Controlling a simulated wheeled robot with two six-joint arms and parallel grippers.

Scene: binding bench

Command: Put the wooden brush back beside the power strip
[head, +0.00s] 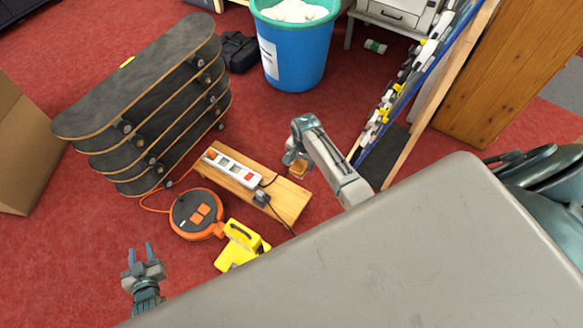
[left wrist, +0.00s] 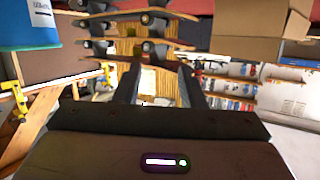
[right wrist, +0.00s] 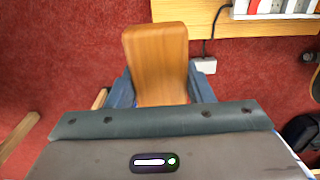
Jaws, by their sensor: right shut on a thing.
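The wooden brush (right wrist: 155,55), a rounded orange-brown block, is between the fingers of my right gripper (right wrist: 158,90), which is shut on it. In the head view the brush (head: 298,169) hangs below my right gripper (head: 292,158), off the right side of a low wooden bench (head: 286,203). The white power strip (head: 233,169) with a red switch lies on that bench, left of the brush; it also shows at the top right of the right wrist view (right wrist: 275,8). My left gripper (head: 140,250) is open and empty at lower left, over the red floor.
Stacked skateboards (head: 150,85) are to the left, a blue bin (head: 297,50) behind. A grey surface (head: 400,260) fills the front right. A black cable crosses the bench.

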